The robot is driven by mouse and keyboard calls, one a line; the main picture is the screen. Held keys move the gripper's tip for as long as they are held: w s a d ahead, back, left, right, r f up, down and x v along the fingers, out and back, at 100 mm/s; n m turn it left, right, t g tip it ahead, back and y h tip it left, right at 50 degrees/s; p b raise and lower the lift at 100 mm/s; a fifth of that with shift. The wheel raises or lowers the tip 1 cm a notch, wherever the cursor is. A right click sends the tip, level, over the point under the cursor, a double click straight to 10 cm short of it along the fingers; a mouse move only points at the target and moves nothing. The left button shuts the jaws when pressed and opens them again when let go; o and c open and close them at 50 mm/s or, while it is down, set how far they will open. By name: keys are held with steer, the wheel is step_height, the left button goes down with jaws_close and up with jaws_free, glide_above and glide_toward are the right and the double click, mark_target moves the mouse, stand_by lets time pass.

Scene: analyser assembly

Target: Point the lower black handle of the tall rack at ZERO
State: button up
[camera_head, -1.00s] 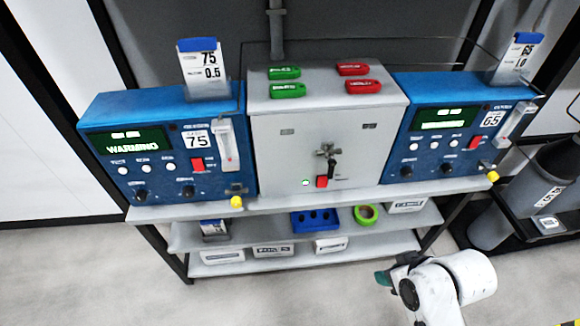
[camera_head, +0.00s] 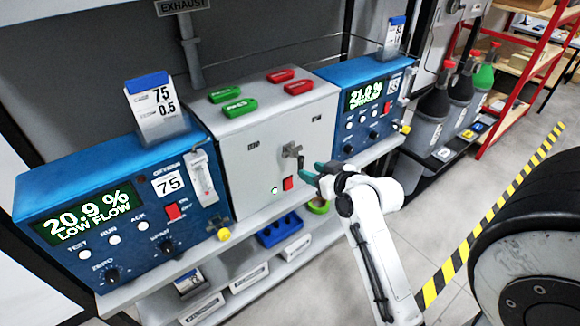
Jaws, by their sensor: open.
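A tall rack (camera_head: 424,62) stands partly in view at the upper right, cut off by the top edge. I cannot make out its lower black handle or a ZERO mark. My gripper (camera_head: 312,174), with teal fingertips, is open in front of the grey box (camera_head: 245,150) on the bench, beside that box's metal valve (camera_head: 291,149) with a dark lever. I see nothing held in it. Whether a fingertip touches the lever cannot be told.
Blue analysers, left (camera_head: 110,195) and right (camera_head: 358,95), flank the grey box. A large black wheel (camera_head: 535,225) is at the right edge. Striped tape (camera_head: 490,220) crosses open floor.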

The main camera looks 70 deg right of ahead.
mark_target(302, 167)
steer(key=x, duration=0.8)
steer(key=shift+p, duration=0.4)
steer(key=shift+c, duration=0.3)
jaws_close()
